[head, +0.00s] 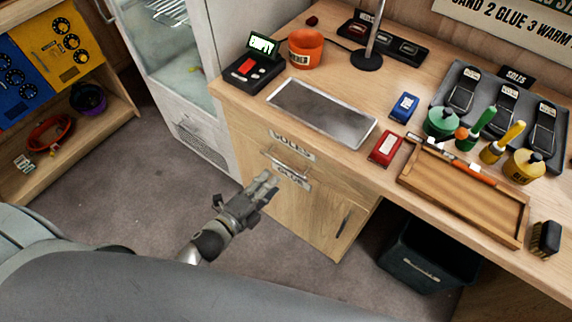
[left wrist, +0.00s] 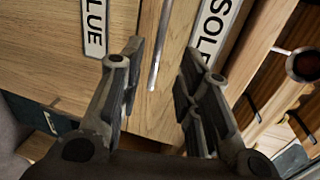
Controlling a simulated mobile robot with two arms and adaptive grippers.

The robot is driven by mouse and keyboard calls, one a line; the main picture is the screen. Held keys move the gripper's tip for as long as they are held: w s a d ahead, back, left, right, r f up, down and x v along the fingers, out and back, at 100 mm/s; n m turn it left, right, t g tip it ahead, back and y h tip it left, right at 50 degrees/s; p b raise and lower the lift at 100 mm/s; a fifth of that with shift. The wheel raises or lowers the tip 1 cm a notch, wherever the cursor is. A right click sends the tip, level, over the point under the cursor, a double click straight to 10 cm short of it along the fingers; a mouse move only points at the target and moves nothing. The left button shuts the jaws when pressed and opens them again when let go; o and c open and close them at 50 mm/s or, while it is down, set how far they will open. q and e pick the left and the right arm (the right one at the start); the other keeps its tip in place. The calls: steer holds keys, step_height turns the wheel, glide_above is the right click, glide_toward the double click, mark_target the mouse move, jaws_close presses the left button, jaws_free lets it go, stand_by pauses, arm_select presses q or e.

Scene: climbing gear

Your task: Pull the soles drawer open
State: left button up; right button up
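The soles drawer (head: 266,138) is a pale wooden front under the desk top, with a SOLES label and a metal bar handle (head: 287,167). It looks shut. A GLUE label (head: 293,176) sits just below the handle. My left gripper (head: 265,185) is in front of the drawers, just below the handle. In the left wrist view my left gripper (left wrist: 162,62) is open and empty. The bar handle (left wrist: 160,40) shows between the directions of its two fingers, beyond the tips, with the SOLES label (left wrist: 214,28) to the right. My right gripper is out of sight.
The desk top carries a grey metal plate (head: 322,112), a red tin (head: 387,147), a blue tin (head: 404,107) and a wooden tray (head: 455,200). A cupboard door (head: 335,220) is below the drawer. A dark bin (head: 428,256) stands right of it. Floor at left is clear.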

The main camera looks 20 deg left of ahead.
mark_target(286, 166)
arm_select(q)
steer(key=x, duration=0.3)
steer(key=shift+w, duration=0.2)
steer(key=x, duration=0.5)
steer(key=shift+w+f, duration=0.15)
steer(key=shift+w, duration=0.1)
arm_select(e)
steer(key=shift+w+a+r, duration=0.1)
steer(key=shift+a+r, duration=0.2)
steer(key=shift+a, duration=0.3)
arm_select(q)
steer(key=c, duration=0.7)
jaws_close()
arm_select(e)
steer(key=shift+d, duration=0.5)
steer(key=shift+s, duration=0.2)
